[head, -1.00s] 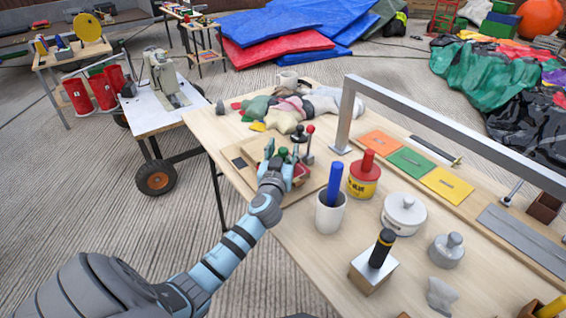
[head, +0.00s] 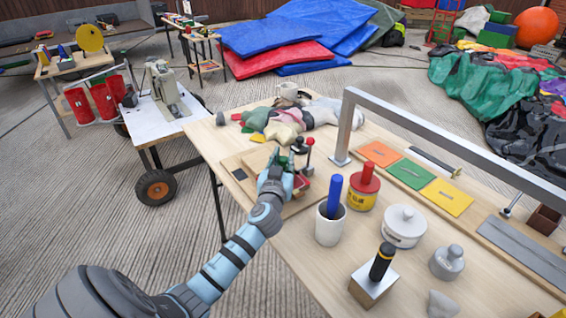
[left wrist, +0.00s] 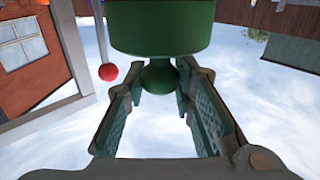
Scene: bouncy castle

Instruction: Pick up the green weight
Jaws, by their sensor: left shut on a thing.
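The green weight (left wrist: 160,28) fills the top middle of the left wrist view, a dark green body with a rounded knob (left wrist: 160,80) beneath it in that picture. My left gripper (left wrist: 160,75) is shut on this knob, one finger on each side. In the head view my left gripper (head: 277,170) is over the far left part of the workbench, at a wooden board (head: 240,172). Only a little green shows at its fingertips there, and I cannot tell whether the weight is clear of the board. My right gripper is not in view.
A red-topped and a dark-topped lever (head: 308,150) stand just right of the gripper. A white cup with a blue stick (head: 329,225), a yellow glue tin (head: 363,190) and a lidded white pot (head: 404,228) stand nearer. A grey metal frame (head: 450,130) spans the right side.

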